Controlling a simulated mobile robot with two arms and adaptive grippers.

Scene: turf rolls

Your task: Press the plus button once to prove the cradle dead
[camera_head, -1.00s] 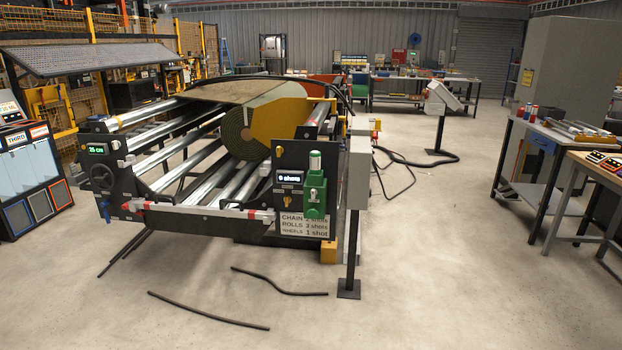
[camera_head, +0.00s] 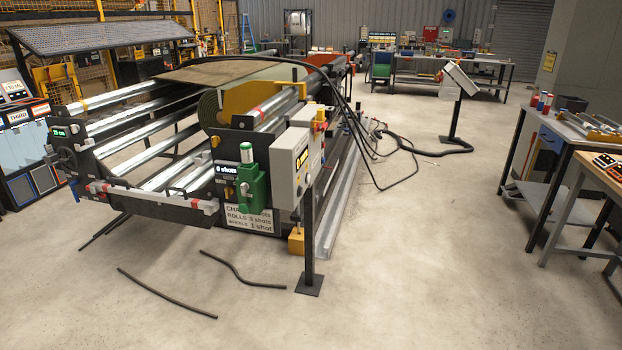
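The cradle (camera_head: 165,183) is a black frame with several shiny rollers, standing left of centre. A roll of turf (camera_head: 212,108) lies at its back end. A grey control box (camera_head: 284,178) stands on a black post at the cradle's near right corner, with a small yellow-lit display on its face. A second grey console (camera_head: 461,80) stands tilted on a post farther back to the right. I cannot make out a plus button on either. Neither of my grippers is in view.
A green pump unit (camera_head: 251,188) and a shots display (camera_head: 234,170) sit on the cradle's front plate. Dark hoses (camera_head: 240,272) lie on the floor in front. Cables (camera_head: 405,152) run towards the far console. Workbenches (camera_head: 568,140) stand at right.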

